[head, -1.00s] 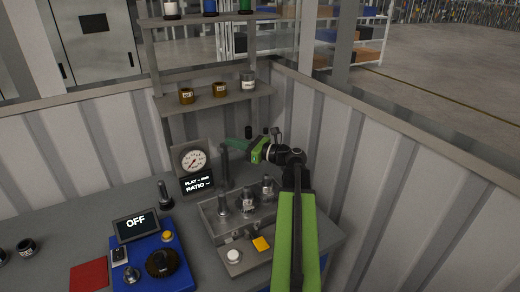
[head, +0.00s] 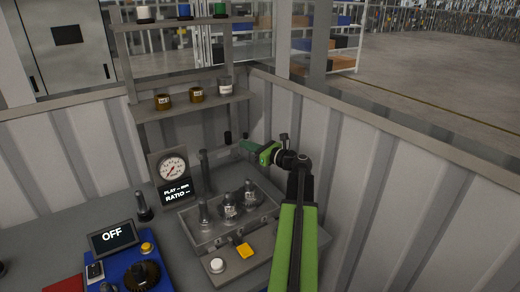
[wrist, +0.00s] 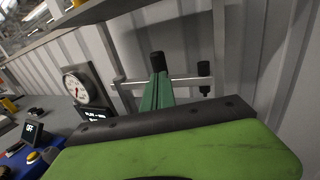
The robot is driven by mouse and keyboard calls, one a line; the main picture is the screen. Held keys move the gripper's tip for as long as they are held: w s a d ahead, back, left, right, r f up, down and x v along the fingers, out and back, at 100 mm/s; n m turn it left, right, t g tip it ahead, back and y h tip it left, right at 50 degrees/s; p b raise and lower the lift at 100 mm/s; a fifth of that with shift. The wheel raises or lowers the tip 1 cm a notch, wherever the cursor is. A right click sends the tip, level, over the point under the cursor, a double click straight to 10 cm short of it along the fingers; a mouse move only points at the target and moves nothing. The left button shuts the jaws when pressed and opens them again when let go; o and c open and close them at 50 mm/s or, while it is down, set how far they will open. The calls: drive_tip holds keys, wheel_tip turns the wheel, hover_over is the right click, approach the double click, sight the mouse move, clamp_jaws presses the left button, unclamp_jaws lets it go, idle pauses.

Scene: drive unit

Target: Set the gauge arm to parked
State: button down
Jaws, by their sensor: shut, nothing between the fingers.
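The gauge arm appears to be the pale horizontal bar (wrist: 185,83) in the wrist view, with a black knob (wrist: 204,70) towards its right end and another black knob (wrist: 157,62) straight beyond my fingertips. My gripper (wrist: 159,80) is shut and empty, its teal fingers pointing at that second knob. I cannot tell whether they touch it. In the head view my gripper (head: 243,146) is at the back right of the bench, right of the round dial (head: 172,168). A black knob (head: 228,137) shows just left of the fingertips. Parked markings are not visible.
A dark upright post (head: 205,172) stands between the dial and my gripper. A grey fixture (head: 195,237) with several metal pegs lies nearer. The blue unit (head: 165,272) reads OFF. A shelf (head: 190,103) is behind, and a corrugated wall (head: 400,190) closes the right side.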

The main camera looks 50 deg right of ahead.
drive_tip(key=shift+w+a, duration=0.15)
drive_tip(key=shift+w, duration=2.15)
drive_tip(key=shift+w+d, duration=0.45)
drive_tip(key=shift+w, duration=0.4)
drive_tip(key=s+d, duration=0.2)
drive_tip(key=s, duration=1.1)
drive_tip(key=shift+s+d, duration=0.25)
drive_tip(key=shift+s, duration=0.15)
